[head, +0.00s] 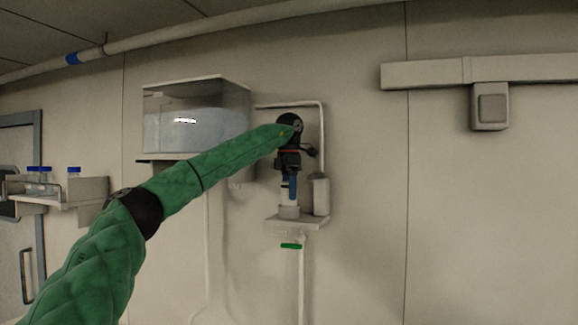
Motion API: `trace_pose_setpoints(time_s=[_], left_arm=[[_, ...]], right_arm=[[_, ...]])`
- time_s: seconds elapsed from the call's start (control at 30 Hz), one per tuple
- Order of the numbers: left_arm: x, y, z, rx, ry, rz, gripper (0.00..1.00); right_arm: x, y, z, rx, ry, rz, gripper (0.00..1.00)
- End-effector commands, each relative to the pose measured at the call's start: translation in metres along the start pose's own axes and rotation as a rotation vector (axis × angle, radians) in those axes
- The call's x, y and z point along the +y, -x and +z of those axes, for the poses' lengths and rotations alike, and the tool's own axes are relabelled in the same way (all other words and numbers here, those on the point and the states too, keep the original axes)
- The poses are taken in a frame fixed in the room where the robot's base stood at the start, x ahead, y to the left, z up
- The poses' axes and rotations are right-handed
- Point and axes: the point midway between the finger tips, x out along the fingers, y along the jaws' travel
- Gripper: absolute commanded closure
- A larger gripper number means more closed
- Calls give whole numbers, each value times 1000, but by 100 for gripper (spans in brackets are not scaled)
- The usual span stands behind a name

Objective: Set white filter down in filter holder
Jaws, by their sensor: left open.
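My left gripper (290,188) points down in front of the wall, with its fingers open. Just below its fingertips a small white piece, which looks like the white filter (289,203), stands upright over the pale filter holder (297,223), a small wall bracket. The view is too small to tell where filter and holder part, or whether the fingertips still touch the white piece. My right gripper is out of view.
A pale upright cylinder (321,195) stands close right of the gripper, under a thin bent pipe (322,130). A clear water tank (196,117) hangs to the left, partly behind my left arm. A green-handled valve (291,246) sits below the bracket.

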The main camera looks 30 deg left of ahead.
Motion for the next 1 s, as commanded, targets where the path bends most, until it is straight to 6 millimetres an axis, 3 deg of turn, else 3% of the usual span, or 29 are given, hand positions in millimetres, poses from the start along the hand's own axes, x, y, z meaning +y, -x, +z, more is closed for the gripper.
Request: trace_pose_setpoints(time_s=[0.8,1.0], left_arm=[[-1,95,0,-1,2,3,34],[0,107,0,0,1,2,34]], right_arm=[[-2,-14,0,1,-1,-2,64],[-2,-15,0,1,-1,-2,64]])
